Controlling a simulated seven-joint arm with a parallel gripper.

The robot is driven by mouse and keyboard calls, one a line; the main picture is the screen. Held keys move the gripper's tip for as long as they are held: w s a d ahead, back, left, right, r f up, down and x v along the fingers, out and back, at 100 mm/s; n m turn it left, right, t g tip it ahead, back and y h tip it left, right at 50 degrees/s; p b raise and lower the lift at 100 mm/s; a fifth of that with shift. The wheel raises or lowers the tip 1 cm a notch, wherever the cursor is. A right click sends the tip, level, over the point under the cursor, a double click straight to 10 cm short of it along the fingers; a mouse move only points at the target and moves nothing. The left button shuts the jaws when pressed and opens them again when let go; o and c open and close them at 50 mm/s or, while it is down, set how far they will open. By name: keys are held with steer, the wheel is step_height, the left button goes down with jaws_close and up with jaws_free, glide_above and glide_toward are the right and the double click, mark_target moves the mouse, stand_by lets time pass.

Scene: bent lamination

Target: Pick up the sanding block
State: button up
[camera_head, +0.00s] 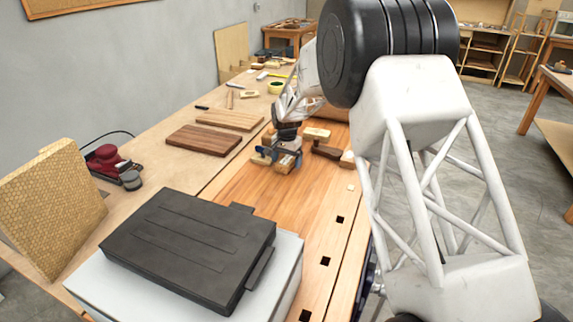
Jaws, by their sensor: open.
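My gripper (284,150) is at the far part of the workbench, low over a cluster of small wooden pieces. Its jaws are open, but the fingertips are small and partly merged with the pieces around them. A small light-brown wooden block (286,161) shows right at the gripper. A pale block (317,134) lies just to the right, near a dark brown wooden tool (326,150). I cannot tell for sure which of these is the sanding block. My arm hides part of the bench behind and to the right.
Dark (203,139) and lighter (230,119) boards lie left of the gripper. A red power sander (108,160) sits at the left edge. A black case (190,245) on a pale box fills the near bench. The wooden bench top (250,185) between case and gripper is clear.

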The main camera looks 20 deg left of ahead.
steer(key=shift+f, duration=0.3)
stand_by(0.4)
steer(key=c, duration=1)
steer(key=shift+r, duration=0.15)
steer(key=shift+r, duration=1.6)
steer(key=s+d, duration=0.3)
steer(key=s, duration=0.1)
steer(key=s+d+r, duration=0.1)
steer(key=s+d, duration=0.2)
steer(key=s, duration=0.2)
steer(key=s+d, duration=0.2)
steer(key=s, duration=0.2)
steer(key=shift+s+d+r, duration=0.2)
steer(key=shift+d+r, duration=0.05)
steer(key=shift+d, duration=0.15)
